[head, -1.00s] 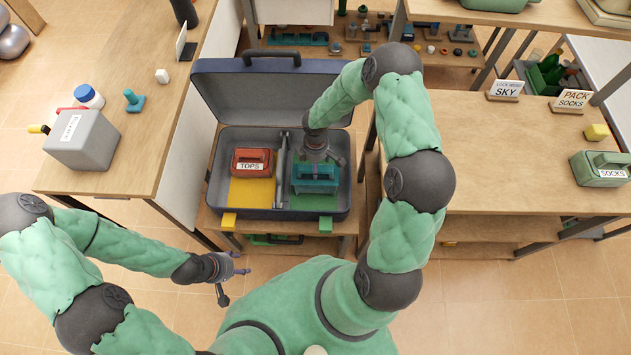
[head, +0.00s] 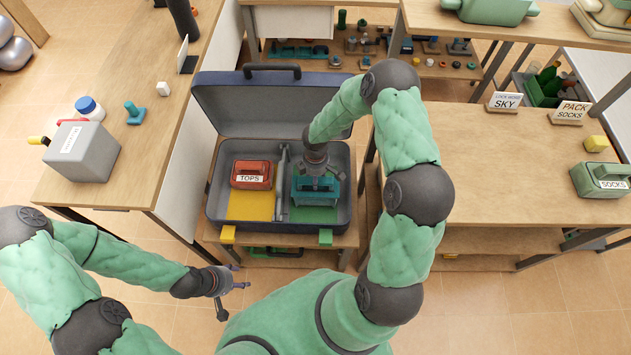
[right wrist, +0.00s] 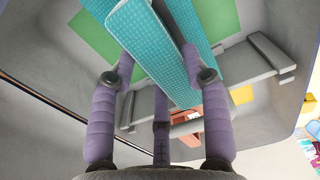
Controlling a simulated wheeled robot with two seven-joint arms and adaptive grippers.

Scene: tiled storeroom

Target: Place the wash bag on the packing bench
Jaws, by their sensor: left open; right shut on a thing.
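The teal bag (head: 314,190), which I take as the wash bag, is in the right half of the open suitcase (head: 280,228), over a green patch (head: 308,214). My right gripper (head: 317,172) is shut on it from above. The right wrist view shows the teal bag (right wrist: 155,50) between purple fingers; I cannot tell whether it clears the suitcase floor. My left gripper (head: 238,278) is open and empty in front of the suitcase, at left. The wooden bench (head: 450,165) at right carries a "PACK SOCKS" sign (head: 570,112).
A red "TOPS" bag (head: 251,174) lies in the suitcase's left half, past a divider (head: 282,180). The right bench also has a "SKY" sign (head: 503,102), a yellow block (head: 596,144) and a green "SOCKS" bag (head: 602,180); its near-left top is clear. A grey box (head: 82,152) stands on the left table.

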